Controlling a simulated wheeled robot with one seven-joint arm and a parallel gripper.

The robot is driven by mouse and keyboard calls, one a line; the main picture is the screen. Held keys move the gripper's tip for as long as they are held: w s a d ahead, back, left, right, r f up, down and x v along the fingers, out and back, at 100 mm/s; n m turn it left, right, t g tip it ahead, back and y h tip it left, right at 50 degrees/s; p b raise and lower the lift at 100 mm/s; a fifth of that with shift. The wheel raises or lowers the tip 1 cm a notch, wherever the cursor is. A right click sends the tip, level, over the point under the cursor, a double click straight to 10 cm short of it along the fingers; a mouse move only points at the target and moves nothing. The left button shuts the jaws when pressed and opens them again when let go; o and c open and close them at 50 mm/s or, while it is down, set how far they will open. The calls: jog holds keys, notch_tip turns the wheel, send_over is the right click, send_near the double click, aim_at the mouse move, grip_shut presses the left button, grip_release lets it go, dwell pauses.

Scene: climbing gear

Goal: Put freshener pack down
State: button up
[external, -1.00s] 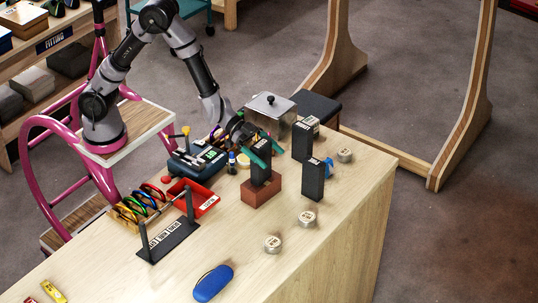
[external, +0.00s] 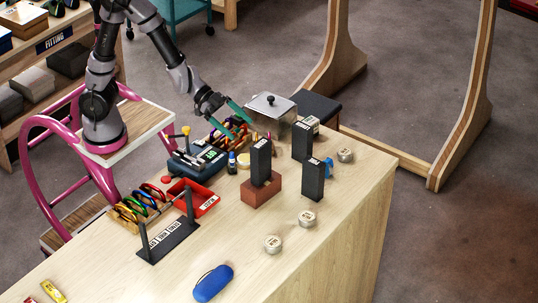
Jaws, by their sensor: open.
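A black upright box (external: 261,161), which I take to be the freshener pack, stands on a reddish-brown block (external: 261,190) on the table. Its label is too small to read with certainty. My gripper (external: 236,125) is open, with its teal fingers apart and empty. It is behind and to the left of the box, clear of it.
Two more black boxes stand to the right (external: 302,141) (external: 313,180). A lidded metal container (external: 270,112) is behind. A blue-grey device (external: 196,163), a red tray (external: 196,197) and a black rack (external: 168,240) are left. Round tins (external: 307,219) and a blue case (external: 213,283) lie in front.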

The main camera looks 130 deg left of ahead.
jog(key=s+d+r+m+g, duration=0.1)
jog(key=s+d+r, duration=0.3)
jog(key=s, duration=0.4)
jog(key=s+d+r+m+g+y, duration=0.1)
jog(key=s+d+r, duration=0.3)
jog(key=s, duration=0.5)
jog(key=s+d+r+m+g, duration=0.1)
jog(key=s+d+r+g, duration=0.2)
jog(key=s+d+r, duration=0.2)
jog(key=s+r, duration=0.1)
jog(key=s, duration=0.2)
jog(key=shift+s+g, duration=0.2)
jog(key=shift+g, duration=0.1)
